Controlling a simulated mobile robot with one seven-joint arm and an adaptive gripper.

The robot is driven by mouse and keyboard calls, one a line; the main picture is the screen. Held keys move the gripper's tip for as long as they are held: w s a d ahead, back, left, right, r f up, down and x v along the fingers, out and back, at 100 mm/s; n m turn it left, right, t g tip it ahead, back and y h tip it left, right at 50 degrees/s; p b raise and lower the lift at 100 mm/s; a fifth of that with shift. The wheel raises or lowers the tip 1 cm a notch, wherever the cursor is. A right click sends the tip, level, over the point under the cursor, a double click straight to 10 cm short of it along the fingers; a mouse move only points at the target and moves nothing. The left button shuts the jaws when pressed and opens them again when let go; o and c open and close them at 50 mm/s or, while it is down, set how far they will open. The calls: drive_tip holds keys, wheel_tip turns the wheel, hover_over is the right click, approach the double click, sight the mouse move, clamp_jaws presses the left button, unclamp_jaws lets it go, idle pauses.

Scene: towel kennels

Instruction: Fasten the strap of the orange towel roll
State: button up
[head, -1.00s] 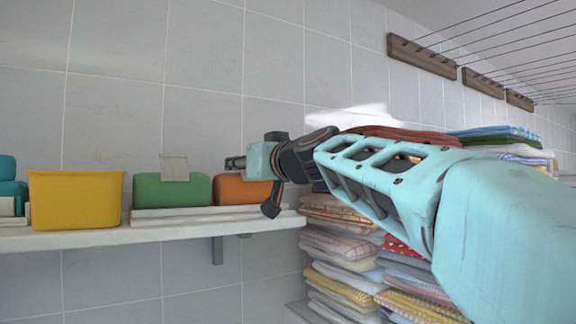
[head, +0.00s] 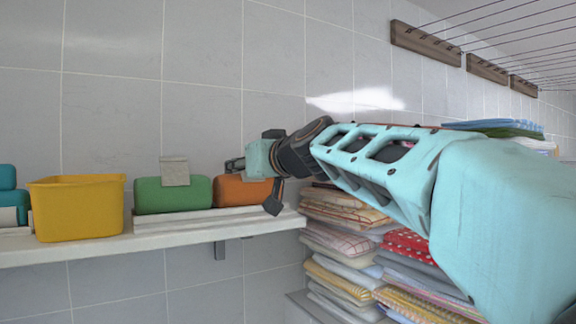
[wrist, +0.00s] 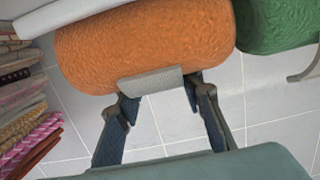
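The orange towel roll (head: 232,192) lies at the right end of the wall shelf, partly hidden behind my gripper (head: 236,165) in the head view. In the wrist view the orange roll (wrist: 150,40) fills the upper middle. A grey strap (wrist: 152,84) shows as a short flap at its lower edge. My gripper (wrist: 160,95) is open, with its fingertips at either side of the flap, close to the roll. I cannot tell whether they touch it. The rest of the strap is hidden.
The green towel roll (head: 172,194) has a grey strap end (head: 174,171) standing up. A yellow bin (head: 76,208) stands left of it on the shelf (head: 150,239). Stacks of folded towels (head: 345,240) stand at right under my arm. The wall above the shelf is clear.

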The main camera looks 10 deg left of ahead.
drive_tip(key=o, duration=0.5)
drive_tip(key=shift+r, duration=0.1)
wheel_tip(320, 180, up, 10)
drive_tip(key=shift+f, duration=0.1)
idle(0.3)
idle(0.5)
